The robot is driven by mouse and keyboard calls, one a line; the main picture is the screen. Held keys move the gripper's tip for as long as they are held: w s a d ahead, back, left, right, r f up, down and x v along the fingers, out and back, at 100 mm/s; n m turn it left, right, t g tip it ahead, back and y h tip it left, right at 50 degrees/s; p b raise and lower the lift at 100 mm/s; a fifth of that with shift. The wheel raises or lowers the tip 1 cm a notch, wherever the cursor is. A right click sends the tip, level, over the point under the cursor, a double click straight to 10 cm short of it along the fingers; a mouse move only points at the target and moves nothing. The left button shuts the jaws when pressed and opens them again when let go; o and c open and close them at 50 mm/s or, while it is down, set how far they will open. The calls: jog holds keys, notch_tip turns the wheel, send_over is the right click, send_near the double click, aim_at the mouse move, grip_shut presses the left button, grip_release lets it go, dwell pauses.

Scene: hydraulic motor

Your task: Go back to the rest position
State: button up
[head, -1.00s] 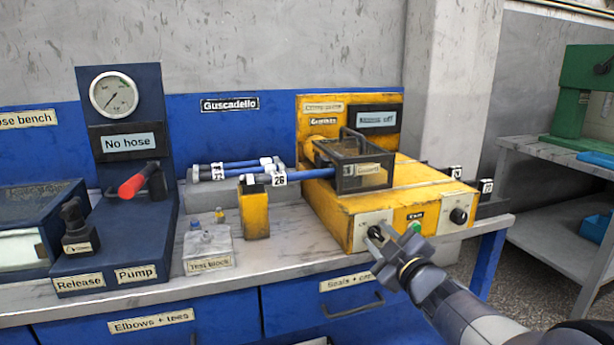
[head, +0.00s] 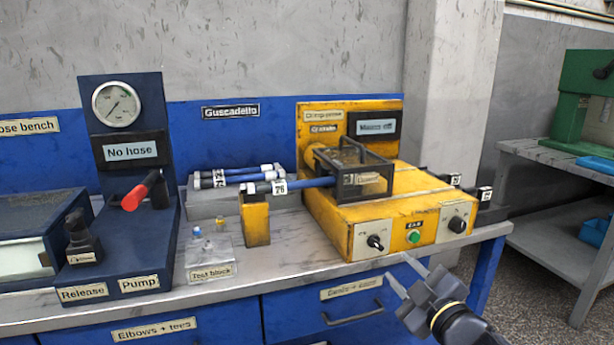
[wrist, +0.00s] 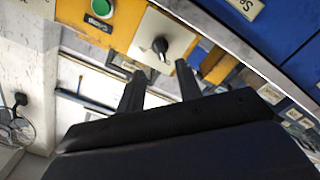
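My gripper (head: 399,268) is low in front of the bench, below and right of the yellow machine's left knob (head: 375,242). Its two fingers are spread with nothing between them. The wrist view also shows the empty fingers (wrist: 160,76) apart, pointing toward the yellow panel with its black knob (wrist: 161,46) and green button (wrist: 102,8). The yellow machine (head: 375,218) stands on the bench; its screen (head: 376,126) appears to read "Mains off". A blue hose (head: 312,183) tagged 26 runs into the machine's dark cage (head: 352,172).
The bench front with its drawers (head: 345,305) lies close to my gripper. A yellow block (head: 255,220), a test block (head: 211,258) and a pump unit with a red lever (head: 140,190) stand to the left. A grey side table (head: 560,158) is at the right.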

aim_at(379, 247)
jog(key=b+x, duration=0.2)
jog(key=x, duration=0.7)
jog(key=shift+f+b, duration=0.2)
jog(key=shift+b, duration=0.2)
jog(key=shift+r+m+p, duration=0.35)
jog(key=shift+m+p, duration=0.25)
jog(key=shift+p, duration=0.3)
jog(key=shift+s+m+p, duration=0.15)
jog(key=shift+m+p, duration=0.25)
jog(key=shift+m, duration=0.1)
jog(key=m+p, duration=0.2)
jog(key=m, duration=0.1)
jog(key=m+p, duration=0.4)
jog(key=shift+m, duration=0.3)
jog(key=m+p, duration=0.7)
jog(key=m, duration=0.1)
jog(key=shift+f+m+p, duration=0.15)
jog(key=shift+m+p, duration=0.15)
jog(key=shift+p, duration=0.1)
jog(key=shift+s+d+f, duration=0.1)
jog(key=shift+s+d, duration=0.1)
jog(key=shift+s, duration=0.3)
